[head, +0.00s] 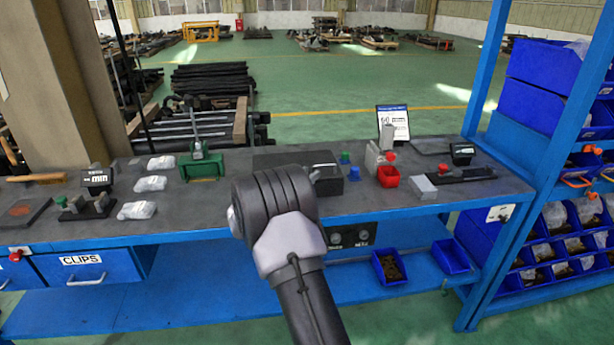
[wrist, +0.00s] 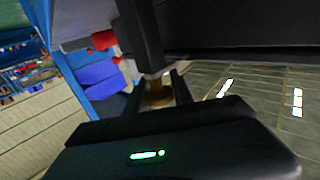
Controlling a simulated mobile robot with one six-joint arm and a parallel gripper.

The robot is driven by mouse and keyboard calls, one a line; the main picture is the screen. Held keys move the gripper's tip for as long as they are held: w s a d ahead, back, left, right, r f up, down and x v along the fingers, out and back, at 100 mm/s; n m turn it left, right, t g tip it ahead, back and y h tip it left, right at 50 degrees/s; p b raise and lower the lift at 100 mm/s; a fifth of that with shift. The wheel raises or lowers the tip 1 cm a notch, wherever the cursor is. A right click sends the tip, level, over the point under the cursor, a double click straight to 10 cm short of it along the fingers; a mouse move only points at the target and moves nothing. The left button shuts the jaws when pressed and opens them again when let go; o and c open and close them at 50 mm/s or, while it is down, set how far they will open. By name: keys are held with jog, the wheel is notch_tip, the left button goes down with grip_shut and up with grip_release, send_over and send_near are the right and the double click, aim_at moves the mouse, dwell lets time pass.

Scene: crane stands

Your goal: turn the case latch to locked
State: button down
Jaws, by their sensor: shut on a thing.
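A dark case (head: 328,186) with a pale handle stands on the grey bench, partly hidden behind my arm in the head view. Its dark body also fills the upper part of the wrist view (wrist: 220,30). My gripper (wrist: 157,88) is at the case, with its two dark fingers on either side of a small brass-coloured piece, which looks like the latch (wrist: 157,97). The jaws are shut on it. The head view does not show the gripper or the latch, as my arm covers them. I cannot tell which way the latch points.
On the bench (head: 225,202), a green fixture (head: 202,165) stands left of the case. A red bin (head: 388,176) and blue pieces (head: 353,173) stand to its right. A blue upright (head: 487,70) and shelves of bins bound the right side. Blue trays (head: 389,267) sit on the lower shelf.

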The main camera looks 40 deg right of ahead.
jog(key=c, duration=1.1)
grip_release()
jog(key=shift+d+r, duration=0.1)
jog(key=p+v, duration=0.4)
jog(key=v, duration=1.3)
jog(key=shift+a+p, duration=0.2)
jog(key=shift+p, duration=0.1)
jog(key=shift+r, duration=0.1)
